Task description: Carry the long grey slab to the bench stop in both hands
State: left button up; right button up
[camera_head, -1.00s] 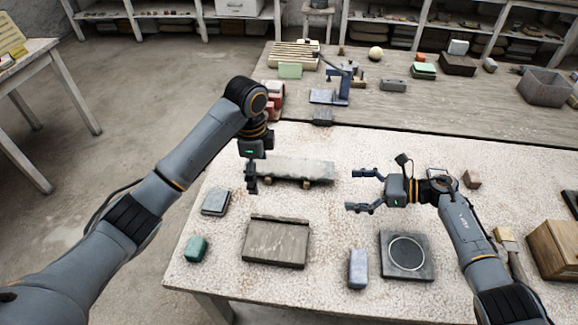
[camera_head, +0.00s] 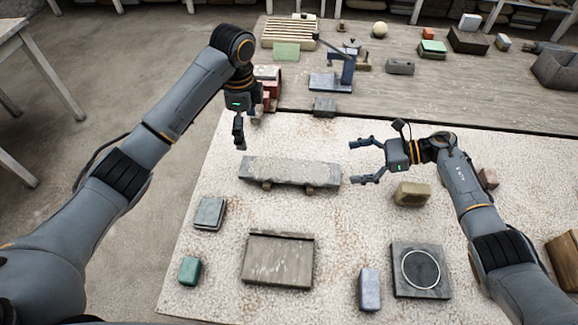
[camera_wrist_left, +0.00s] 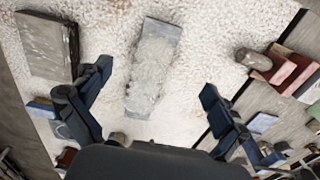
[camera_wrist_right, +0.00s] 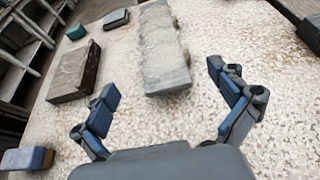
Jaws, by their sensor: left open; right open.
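The long grey slab (camera_head: 290,171), with a rough pale top, lies on two small supports on the speckled table. My left gripper (camera_head: 240,144) is open and empty, apart from the slab near its far left corner. My right gripper (camera_head: 354,163) is open and empty, just right of the slab's right end with its fingers pointing at it. The slab also shows ahead of the open fingers in the left wrist view (camera_wrist_left: 152,62) and the right wrist view (camera_wrist_right: 163,50). A wooden board (camera_head: 278,262) with a raised far strip, apparently the bench stop, lies nearer than the slab.
A tan block (camera_head: 412,194) sits close to my right gripper. A grey box (camera_head: 209,213), a green block (camera_head: 190,270), a blue-grey block (camera_head: 370,288) and a ringed dark plate (camera_head: 420,270) lie around the board. A grey block (camera_head: 324,107) stands beyond the slab.

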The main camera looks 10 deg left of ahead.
pick_arm(q)
notch_tip(320, 180, down, 14)
jog(key=shift+s+r, duration=0.1)
pick_arm(e)
send_near(297, 170)
jog(key=x, duration=0.8)
jog(key=shift+d+f, duration=0.15)
pick_arm(q)
jog(key=c, duration=1.9)
pick_arm(e)
jog(key=c, duration=1.9)
pick_arm(q)
jog(key=shift+r, duration=0.1)
